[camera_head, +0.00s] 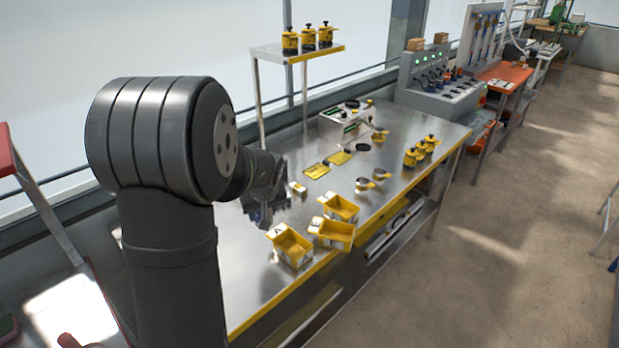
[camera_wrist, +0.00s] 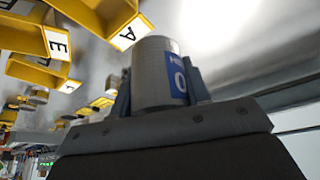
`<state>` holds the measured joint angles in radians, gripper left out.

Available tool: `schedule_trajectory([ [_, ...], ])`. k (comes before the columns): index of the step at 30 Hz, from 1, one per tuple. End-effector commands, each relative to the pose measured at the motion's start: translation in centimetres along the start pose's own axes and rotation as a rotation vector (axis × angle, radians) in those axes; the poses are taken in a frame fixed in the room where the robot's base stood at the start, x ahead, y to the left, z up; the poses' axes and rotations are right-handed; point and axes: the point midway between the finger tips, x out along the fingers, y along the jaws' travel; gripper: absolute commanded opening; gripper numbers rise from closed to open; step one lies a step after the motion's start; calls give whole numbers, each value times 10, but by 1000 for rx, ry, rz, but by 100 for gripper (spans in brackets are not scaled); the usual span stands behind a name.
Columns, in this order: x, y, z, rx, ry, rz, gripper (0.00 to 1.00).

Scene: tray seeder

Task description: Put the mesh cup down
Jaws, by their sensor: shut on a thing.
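My gripper (camera_wrist: 160,88) is shut on a grey cylindrical cup (camera_wrist: 153,70) with a blue label, which I take as the mesh cup. One finger is on each side of it in the wrist view. In the head view my gripper (camera_head: 265,205) is over the left part of the steel table (camera_head: 250,290), left of the yellow bins. The held cup cannot be made out there. Whether it touches the table cannot be told.
Yellow bins, one marked A (camera_head: 290,247), another beside it (camera_head: 332,232) and a third behind (camera_head: 341,207), stand near the front edge. Small cups (camera_head: 364,184), yellow plates (camera_head: 317,170) and a grey device (camera_head: 345,122) lie farther right. Bare steel lies left of the bins.

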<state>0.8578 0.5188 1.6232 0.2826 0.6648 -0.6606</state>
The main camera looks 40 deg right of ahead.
Motion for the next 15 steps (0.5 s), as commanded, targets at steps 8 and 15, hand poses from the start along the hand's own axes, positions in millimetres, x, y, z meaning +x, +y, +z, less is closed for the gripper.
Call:
schedule_trajectory([
  [8, 17, -15, -8, -1, -2, -2, 21],
  [15, 63, -56, -30, -3, -3, -2, 21],
])
